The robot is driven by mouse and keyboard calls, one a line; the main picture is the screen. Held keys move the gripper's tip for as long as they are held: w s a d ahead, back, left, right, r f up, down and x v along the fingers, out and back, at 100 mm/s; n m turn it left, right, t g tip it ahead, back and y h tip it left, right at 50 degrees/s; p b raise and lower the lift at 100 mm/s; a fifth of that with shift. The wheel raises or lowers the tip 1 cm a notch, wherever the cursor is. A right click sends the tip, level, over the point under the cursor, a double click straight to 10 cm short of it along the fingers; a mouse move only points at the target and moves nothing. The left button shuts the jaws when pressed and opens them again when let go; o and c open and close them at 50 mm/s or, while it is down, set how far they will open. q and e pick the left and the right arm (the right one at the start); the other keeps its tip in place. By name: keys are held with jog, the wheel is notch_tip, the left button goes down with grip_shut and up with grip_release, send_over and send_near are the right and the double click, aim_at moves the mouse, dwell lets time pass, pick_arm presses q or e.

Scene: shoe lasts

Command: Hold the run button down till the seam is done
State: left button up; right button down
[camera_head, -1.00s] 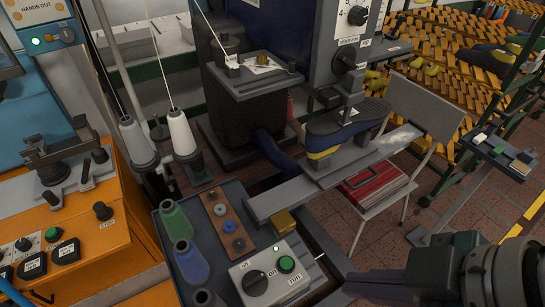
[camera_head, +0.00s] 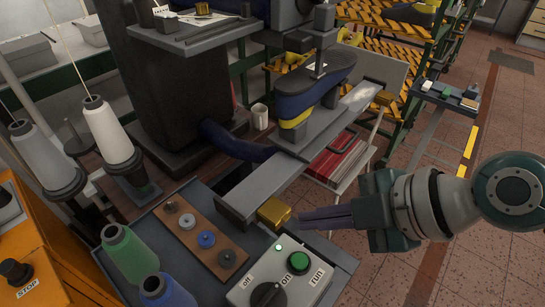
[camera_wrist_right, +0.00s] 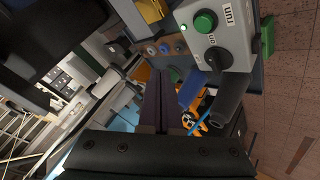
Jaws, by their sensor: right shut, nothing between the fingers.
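The run button (camera_head: 299,261) is a round green cap on a grey control box (camera_head: 244,290), beside the label "run". The box also carries a black off/on knob (camera_head: 268,295). My right gripper (camera_head: 298,220) is shut and empty, pointing left just behind the box, with its fingertips near a brass block (camera_head: 273,213). It is apart from the button. In the right wrist view, the shut fingers (camera_wrist_right: 161,78) show in the middle and the green button (camera_wrist_right: 205,22) at the top right. A blue and yellow shoe (camera_head: 315,88) sits on the machine's arm. My left gripper is not in view.
A grey bar (camera_head: 262,186) runs behind my fingers.

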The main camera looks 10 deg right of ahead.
jog(key=shift+f, duration=0.1)
jog(key=b, duration=0.7)
send_over(307, 262)
notch_tip(307, 262, down, 8)
jog(key=shift+r, duration=0.1)
jog(key=shift+f+b, duration=0.45)
jog(key=shift+f, duration=0.05)
jog(key=shift+r, duration=0.1)
dwell(0.8)
